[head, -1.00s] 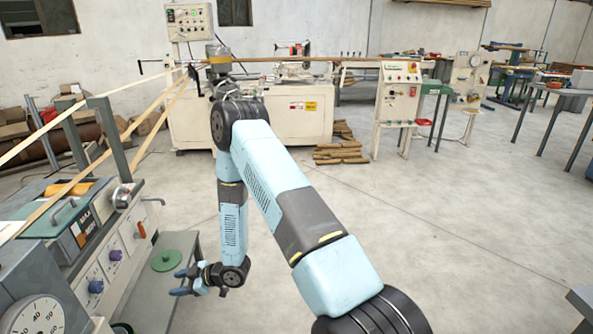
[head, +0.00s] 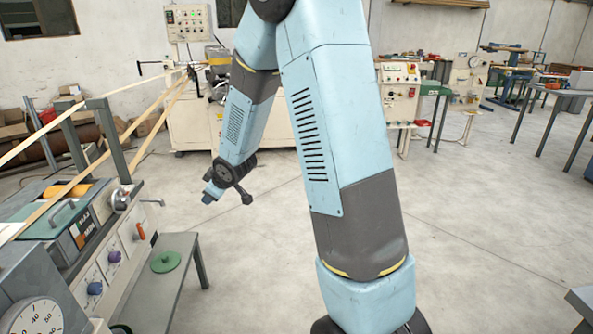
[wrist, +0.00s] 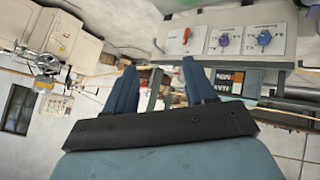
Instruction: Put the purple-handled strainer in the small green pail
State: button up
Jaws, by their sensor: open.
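I cannot make out a purple-handled strainer or a small green pail in either view. A flat round green thing with a small knob (head: 166,261) lies on the low grey table at the lower left of the head view. My gripper (head: 209,194) is in the head view, raised to the right of that table and apart from it. In the wrist view my gripper (wrist: 160,83) has its two blue fingers spread, with nothing held between them.
A machine with a knobbed panel (head: 112,258) and a dial stands at the left; the panel shows upside down in the wrist view (wrist: 222,39). The low grey table (head: 152,300) is beside it. A cream machine (head: 190,125) stands behind my arm. Open floor (head: 480,230) lies right.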

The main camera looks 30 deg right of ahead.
jog(key=s+d+r+m+h, duration=0.3)
jog(key=s+d+r+m, duration=0.35)
jog(key=s+r, duration=0.75)
jog(key=s+d+r+m+g, duration=0.1)
jog(key=s+r, duration=0.2)
jog(key=s, duration=0.7)
jog(key=s+d+r+m+g, duration=0.2)
jog(key=s+r, duration=0.2)
jog(key=s, duration=0.7)
jog(key=shift+s+d+r, duration=0.15)
jog(key=shift+s+d, duration=0.1)
